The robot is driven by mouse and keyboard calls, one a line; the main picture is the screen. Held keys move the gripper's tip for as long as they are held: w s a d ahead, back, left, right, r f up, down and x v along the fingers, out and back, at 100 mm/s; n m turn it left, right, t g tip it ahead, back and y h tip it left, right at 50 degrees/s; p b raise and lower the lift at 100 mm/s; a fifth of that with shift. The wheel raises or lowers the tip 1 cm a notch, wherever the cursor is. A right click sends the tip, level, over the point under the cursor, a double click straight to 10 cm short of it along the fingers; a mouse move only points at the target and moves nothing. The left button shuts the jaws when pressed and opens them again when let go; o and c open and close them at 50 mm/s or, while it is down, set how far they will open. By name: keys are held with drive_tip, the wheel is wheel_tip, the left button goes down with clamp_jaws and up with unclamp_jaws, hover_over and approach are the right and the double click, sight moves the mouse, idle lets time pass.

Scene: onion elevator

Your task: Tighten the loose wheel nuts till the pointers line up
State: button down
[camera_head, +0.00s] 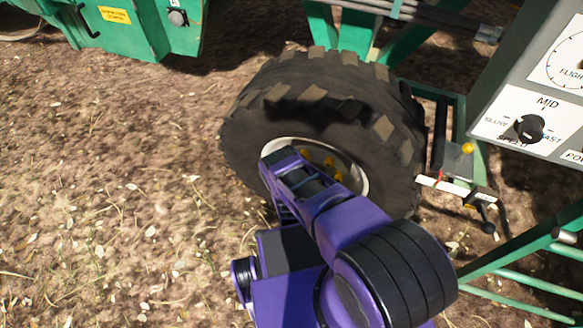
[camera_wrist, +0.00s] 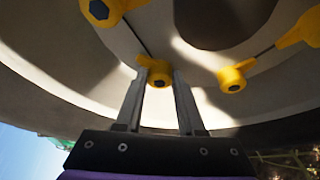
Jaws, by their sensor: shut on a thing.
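The big black-tyred wheel (camera_head: 340,110) has a pale rim with yellow nut pointers (camera_head: 315,155) partly hidden behind my arm. In the wrist view, my gripper (camera_wrist: 161,80) is shut on a yellow wheel nut pointer (camera_wrist: 157,72), one finger on each side. Its tip leans up and left, beside a thin dark line. A second yellow pointer (camera_wrist: 233,77) to the right has its tip up and right, facing the tip of a far-right pointer (camera_wrist: 298,32) along a dark line. Another yellow nut (camera_wrist: 100,10) sits at upper left, cut by the frame.
A grey control panel (camera_head: 535,95) with dials stands right of the wheel. A lever with a yellow knob (camera_head: 468,148) and green frame rails (camera_head: 525,280) are close by. A green machine body (camera_head: 140,25) is at upper left. Bare soil (camera_head: 110,180) lies open at left.

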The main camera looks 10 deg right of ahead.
drive_tip(key=c, duration=0.5)
unclamp_jaws()
drive_tip(key=shift+s, duration=0.15)
